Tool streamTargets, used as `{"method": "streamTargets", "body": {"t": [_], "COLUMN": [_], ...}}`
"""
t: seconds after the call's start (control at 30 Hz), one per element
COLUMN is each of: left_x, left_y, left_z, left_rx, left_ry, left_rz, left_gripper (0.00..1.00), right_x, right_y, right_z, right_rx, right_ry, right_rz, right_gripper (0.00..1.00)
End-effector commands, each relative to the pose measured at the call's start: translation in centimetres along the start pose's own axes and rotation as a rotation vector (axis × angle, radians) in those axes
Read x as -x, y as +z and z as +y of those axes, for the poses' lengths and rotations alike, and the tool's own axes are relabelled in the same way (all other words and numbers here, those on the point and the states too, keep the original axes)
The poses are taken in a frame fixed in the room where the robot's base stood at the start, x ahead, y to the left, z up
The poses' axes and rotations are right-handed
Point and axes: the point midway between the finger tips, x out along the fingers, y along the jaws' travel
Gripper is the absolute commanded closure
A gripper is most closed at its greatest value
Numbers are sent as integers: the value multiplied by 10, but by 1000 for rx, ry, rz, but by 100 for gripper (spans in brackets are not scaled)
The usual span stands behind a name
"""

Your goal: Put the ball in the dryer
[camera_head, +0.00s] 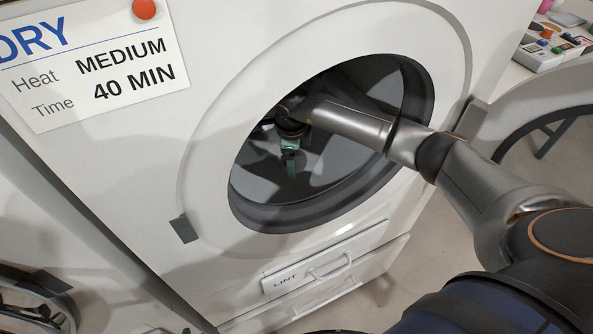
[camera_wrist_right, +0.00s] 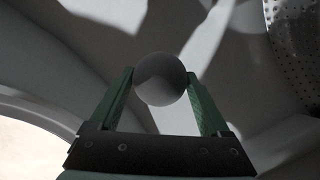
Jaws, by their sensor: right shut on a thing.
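The dryer (camera_head: 225,130) is a white front-loader with its round opening clear and its door swung out to the right. My right arm reaches through the opening, and my right gripper (camera_head: 291,165) is inside the drum. In the right wrist view a grey-white ball (camera_wrist_right: 161,79) is held between the green fingertips of my right gripper (camera_wrist_right: 160,85). The drum's inner wall (camera_wrist_right: 50,75) is around it. In the head view the ball cannot be made out. My left gripper is not in view.
The open door (camera_head: 530,90) stands at the right. A drawer marked LINT (camera_head: 290,280) with a handle is below the opening. A card (camera_head: 90,60) is pinned on the front. A box of small coloured items (camera_head: 555,48) sits at the top right.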

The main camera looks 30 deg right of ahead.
Motion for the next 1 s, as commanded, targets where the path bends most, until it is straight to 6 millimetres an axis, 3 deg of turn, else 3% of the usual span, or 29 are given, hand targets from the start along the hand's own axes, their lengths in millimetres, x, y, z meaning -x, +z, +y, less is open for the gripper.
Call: {"method": "streamTargets", "body": {"t": [0.37,0.87,0.9,1.0], "left_x": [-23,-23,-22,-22], "left_y": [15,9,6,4], "left_z": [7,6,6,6], "left_rx": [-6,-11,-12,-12], "left_ry": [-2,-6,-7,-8], "left_rz": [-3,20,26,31], "left_gripper": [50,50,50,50], "right_x": [-45,-48,-47,-47], "right_y": [2,1,1,1], "right_z": [10,9,9,9], "right_rx": [2,1,1,1], "right_ry": [0,-2,-2,-2], "right_rz": [-1,-1,0,0], "right_gripper": [74,74,16,5]}}
